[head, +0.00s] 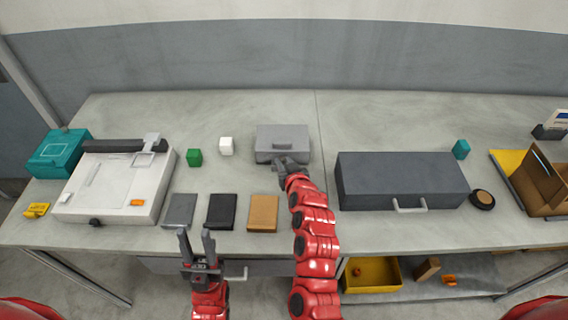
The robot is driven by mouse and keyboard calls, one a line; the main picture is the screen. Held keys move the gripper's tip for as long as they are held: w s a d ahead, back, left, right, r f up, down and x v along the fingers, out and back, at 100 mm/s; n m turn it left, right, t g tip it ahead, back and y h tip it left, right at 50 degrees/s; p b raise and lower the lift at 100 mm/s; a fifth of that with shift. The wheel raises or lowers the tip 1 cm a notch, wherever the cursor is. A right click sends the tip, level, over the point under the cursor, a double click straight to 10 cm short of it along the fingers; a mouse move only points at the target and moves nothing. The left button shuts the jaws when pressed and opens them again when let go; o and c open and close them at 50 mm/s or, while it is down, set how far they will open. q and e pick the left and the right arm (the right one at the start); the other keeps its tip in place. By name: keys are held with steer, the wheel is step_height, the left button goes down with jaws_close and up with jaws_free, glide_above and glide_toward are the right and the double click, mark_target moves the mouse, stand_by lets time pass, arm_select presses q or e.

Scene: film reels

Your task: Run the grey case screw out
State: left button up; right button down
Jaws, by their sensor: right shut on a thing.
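The grey case (283,133) is a flat box with a raised handle-like piece on top, standing at the back middle of the table. My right gripper (287,164) is at the case's front side, shut on what appears to be the grey case screw. The jaws hide the screw, so I cannot see how far it stands out. My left gripper (196,240) is open and empty, in front of the table edge, below the grey and black flat pieces.
A white machine (110,205) and teal box (58,153) stand at left. Green (195,158) and white (226,146) blocks are left of the case. Grey, black and tan (263,212) flat pieces lie in front. A dark grey box (400,180) is at right.

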steer(key=c, duration=0.7)
jaws_free()
